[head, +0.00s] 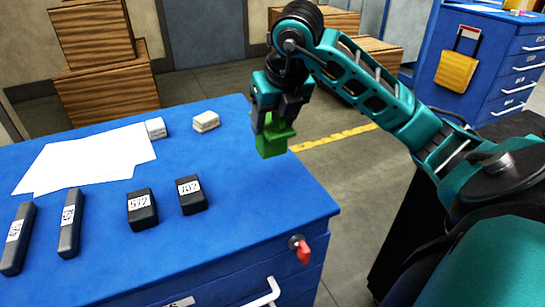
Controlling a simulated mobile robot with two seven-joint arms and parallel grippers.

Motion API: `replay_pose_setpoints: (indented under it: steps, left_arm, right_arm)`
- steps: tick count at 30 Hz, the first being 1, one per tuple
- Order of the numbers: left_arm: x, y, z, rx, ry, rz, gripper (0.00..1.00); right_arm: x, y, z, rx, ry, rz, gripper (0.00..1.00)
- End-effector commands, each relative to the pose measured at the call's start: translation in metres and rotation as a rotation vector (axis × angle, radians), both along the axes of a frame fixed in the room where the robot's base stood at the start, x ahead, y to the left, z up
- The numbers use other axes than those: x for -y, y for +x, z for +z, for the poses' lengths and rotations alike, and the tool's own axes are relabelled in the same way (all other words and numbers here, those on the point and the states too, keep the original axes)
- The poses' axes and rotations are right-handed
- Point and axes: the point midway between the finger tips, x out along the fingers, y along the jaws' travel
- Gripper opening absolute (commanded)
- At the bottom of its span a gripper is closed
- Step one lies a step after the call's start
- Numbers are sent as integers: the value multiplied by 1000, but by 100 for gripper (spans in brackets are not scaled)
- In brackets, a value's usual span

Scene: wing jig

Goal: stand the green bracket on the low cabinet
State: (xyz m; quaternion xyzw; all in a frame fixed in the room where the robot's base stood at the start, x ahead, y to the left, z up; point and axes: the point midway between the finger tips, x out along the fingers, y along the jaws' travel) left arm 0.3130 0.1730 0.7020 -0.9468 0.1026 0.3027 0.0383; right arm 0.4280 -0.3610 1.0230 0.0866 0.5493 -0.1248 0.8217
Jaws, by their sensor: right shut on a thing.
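A small green bracket (272,141) is in the jaws of my right gripper (276,118). The gripper points down and is shut on the bracket's upper part. From this angle the bracket appears in front of the right edge of the blue cabinet (245,225), and I cannot tell how high above the top it is. The blue cabinet has drawers with a handle and a red key in its lock. My left gripper is not in view.
On the blue top lie white papers (85,160), two small pale blocks (206,121) and several dark numbered blocks (142,209). The right front of the top is clear. Wooden crates (105,85) stand behind. Another blue drawer cabinet (480,65) with a yellow pouch stands at the back right.

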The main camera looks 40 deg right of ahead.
Motion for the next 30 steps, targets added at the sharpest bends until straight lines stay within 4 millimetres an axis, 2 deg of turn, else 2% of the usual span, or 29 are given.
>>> replay_pose_setpoints:
  steps: [1, 3, 10, 15, 18, 29, 30]
  left_arm:
    - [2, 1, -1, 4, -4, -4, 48]
    - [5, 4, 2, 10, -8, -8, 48]
    - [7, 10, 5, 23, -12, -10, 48]
    - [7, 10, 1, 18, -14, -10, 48]
    - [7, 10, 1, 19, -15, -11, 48]
    - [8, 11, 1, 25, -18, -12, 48]
    - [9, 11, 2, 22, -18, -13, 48]
  right_arm:
    - [0, 0, -13, -3, 1, 0, 2]
    - [0, -1, -24, -1, 0, -1, 2]
    - [0, 0, -44, 1, 2, 1, 2]
    - [0, 0, -69, -1, 1, 0, 2]
    - [0, 0, -75, 2, 1, -1, 2]
    - [0, 1, -79, 4, 0, 0, 2]
    - [0, 0, -79, 1, 1, 0, 62]
